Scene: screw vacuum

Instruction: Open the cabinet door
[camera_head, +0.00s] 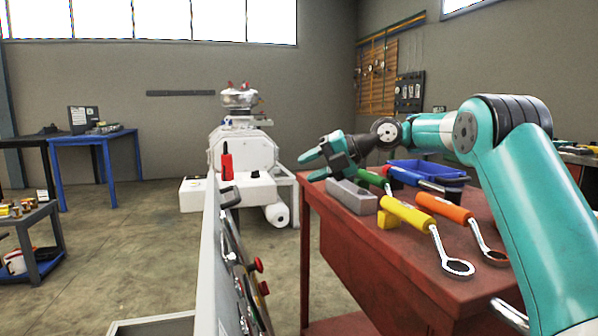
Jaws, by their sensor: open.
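An upright grey panel (207,265), which looks like a cabinet door or side, stands at the lower middle, seen nearly edge-on. No cabinet interior can be made out.
The workbench holds a grey block (351,196), a blue bin (428,172) and yellow-handled (405,214) and orange-handled (445,208) ring wrenches. A white machine (242,150) stands behind. A blue table (95,137) is at the back left. The floor left of the panel has free room.

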